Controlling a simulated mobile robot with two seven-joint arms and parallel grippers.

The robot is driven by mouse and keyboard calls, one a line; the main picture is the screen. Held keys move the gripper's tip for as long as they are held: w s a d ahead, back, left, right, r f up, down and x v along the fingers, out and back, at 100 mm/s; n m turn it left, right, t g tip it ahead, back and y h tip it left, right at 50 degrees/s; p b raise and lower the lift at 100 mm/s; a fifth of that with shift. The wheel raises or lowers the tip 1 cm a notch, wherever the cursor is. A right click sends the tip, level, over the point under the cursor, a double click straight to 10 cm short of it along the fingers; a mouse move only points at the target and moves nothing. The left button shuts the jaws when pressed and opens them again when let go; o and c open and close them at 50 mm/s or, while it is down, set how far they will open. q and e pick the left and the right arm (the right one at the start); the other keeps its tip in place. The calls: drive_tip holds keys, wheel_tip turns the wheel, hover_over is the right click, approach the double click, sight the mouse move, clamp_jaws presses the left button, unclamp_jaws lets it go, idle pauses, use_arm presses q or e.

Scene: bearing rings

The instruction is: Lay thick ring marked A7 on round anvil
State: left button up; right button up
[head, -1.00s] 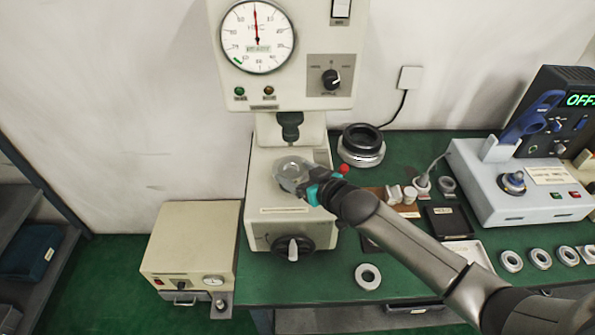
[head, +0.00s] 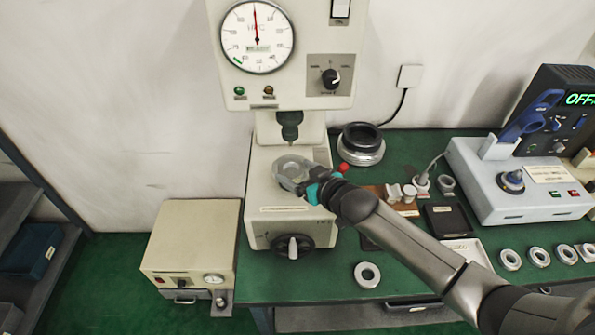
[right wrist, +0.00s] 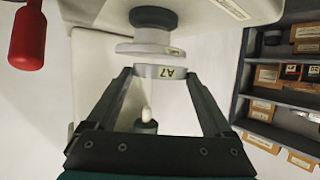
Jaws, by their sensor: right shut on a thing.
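The thick ring marked A7 (right wrist: 160,71) is held between the two fingers of my right gripper (right wrist: 158,76), its tag upside down in the right wrist view. In the head view the ring (head: 292,165) and the right gripper (head: 296,176) are in front of the tester, below its indenter. The round anvil (right wrist: 145,49) appears just beyond the ring in the inverted right wrist view, so the ring is close above it. I cannot tell whether they touch. In the head view the ring and gripper hide the anvil. My left gripper is not in view.
The hardness tester (head: 262,215) stands on the green bench (head: 330,283). The indenter (right wrist: 147,118) is on the other side of the ring from the anvil. A red knob (right wrist: 27,38) is near the gripper. A loose ring (head: 367,274) lies at the bench front; several more lie right.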

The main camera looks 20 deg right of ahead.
drive_tip(key=shift+f, duration=0.35)
drive_tip(key=o, duration=1.5)
drive_tip(key=shift+f, duration=0.1)
drive_tip(key=shift+o, duration=0.3)
drive_tip(key=shift+f, duration=0.1)
drive_tip(key=v, duration=1.5)
drive_tip(key=shift+s+p, duration=0.15)
drive_tip(key=shift+p, duration=0.15)
